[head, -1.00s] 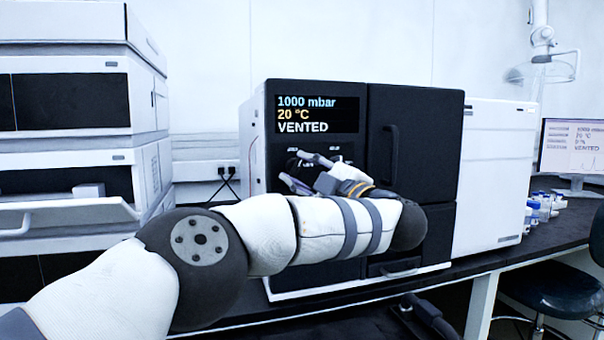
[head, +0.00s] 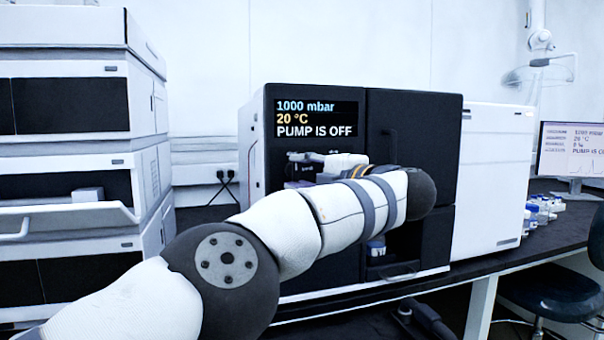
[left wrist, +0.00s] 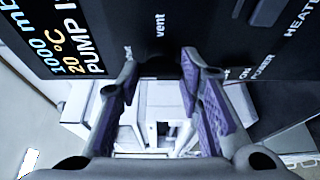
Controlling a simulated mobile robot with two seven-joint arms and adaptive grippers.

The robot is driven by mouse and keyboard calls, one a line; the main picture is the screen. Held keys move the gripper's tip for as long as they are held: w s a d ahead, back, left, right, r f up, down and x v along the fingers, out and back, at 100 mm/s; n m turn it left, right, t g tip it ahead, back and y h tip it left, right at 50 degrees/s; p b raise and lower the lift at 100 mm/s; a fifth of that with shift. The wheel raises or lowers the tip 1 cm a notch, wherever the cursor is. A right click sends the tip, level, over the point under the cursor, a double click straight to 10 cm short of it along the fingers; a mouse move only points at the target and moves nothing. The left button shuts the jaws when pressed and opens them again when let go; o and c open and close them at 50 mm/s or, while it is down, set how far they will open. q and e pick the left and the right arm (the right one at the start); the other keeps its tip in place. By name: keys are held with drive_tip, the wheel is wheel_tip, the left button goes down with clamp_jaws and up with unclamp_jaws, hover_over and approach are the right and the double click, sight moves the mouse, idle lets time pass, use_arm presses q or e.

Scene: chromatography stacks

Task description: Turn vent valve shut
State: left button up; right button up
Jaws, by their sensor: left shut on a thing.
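The black instrument (head: 415,130) stands on the bench; its display (head: 317,118) reads 1000 mbar, 20 °C and PUMP IS OFF. My left gripper (head: 300,170) is at the panel below the display. In the left wrist view its fingers (left wrist: 162,75) are shut on the dark vent valve knob (left wrist: 166,66), one finger on each side. The label "vent" is beside the knob, and a partly hidden label, seemingly "shut", is near the left finger. The knob's pointer is hidden, so its exact angle cannot be told. My right gripper is not in view.
HEATER and POWER labels lie to the right of the knob in the left wrist view. A stack of white modules (head: 75,150) stands left, with an open tray (head: 60,215). A blue-capped bottle (head: 376,247) shows under my arm. Vials (head: 540,208) and a monitor (head: 572,150) stand right.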

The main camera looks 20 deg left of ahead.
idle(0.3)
use_arm(q)
drive_tip(key=o, duration=1.2)
drive_tip(key=shift+c, duration=0.2)
drive_tip(key=v, duration=1.2)
